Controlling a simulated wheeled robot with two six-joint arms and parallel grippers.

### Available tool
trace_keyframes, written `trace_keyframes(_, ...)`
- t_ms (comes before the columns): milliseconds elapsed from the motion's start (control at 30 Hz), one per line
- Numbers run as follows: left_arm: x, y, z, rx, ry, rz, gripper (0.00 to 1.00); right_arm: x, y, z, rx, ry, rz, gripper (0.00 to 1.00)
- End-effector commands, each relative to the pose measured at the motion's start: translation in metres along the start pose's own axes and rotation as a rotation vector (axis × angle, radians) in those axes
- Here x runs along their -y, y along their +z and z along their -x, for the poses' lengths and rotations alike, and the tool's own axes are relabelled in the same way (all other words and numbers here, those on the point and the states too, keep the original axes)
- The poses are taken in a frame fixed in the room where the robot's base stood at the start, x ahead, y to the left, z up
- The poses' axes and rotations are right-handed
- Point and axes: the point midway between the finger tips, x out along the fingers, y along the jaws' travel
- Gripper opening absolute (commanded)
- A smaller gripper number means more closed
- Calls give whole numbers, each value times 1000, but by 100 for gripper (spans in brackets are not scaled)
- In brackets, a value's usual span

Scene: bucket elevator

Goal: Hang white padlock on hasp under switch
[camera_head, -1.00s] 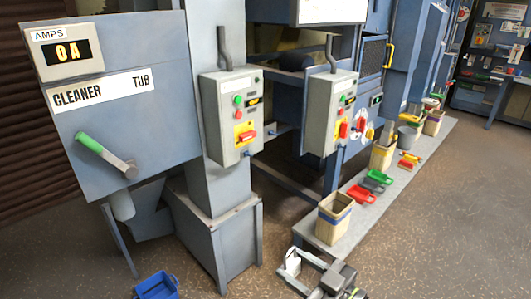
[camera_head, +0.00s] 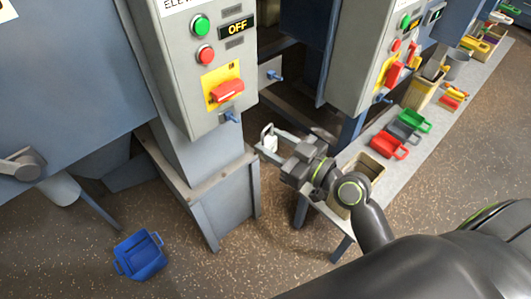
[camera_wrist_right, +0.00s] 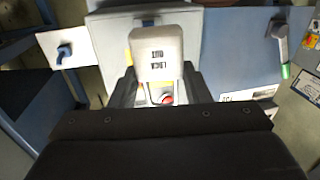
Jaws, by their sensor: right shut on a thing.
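The white padlock (camera_head: 268,139) is held between the fingertips of my right gripper (camera_head: 268,150), which is shut on it. In the right wrist view the padlock (camera_wrist_right: 157,52) shows its body with "LOCK OUT" lettering; its shackle is not clear there. In the head view the padlock is apart from the grey control box, to the right of and below its red switch (camera_head: 227,90) on a yellow plate. A small blue hasp (camera_head: 232,117) projects from the box just under the switch. My left gripper is not in view.
A second control box (camera_head: 365,70) stands to the right, with another blue fitting (camera_head: 272,75) between the boxes. A grey pedestal (camera_head: 225,190) stands below the first box. A blue bin (camera_head: 140,256) lies on the floor. Red, green and grey trays (camera_head: 389,145) sit on a platform.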

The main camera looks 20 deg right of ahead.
Motion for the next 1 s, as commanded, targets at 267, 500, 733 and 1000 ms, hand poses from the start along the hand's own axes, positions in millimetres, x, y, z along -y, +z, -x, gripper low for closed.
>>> trace_keyframes(267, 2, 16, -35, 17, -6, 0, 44, 1, 40, -22, -5, -23, -43, 14)
trace_keyframes(500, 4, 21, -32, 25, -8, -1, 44, 0, 38, -31, -5, -25, -47, 14)
trace_keyframes(733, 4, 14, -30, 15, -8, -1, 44, -4, 38, -46, -5, -24, -47, 14)
trace_keyframes(1000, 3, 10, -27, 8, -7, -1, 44, -7, 39, -65, -4, -24, -46, 14)
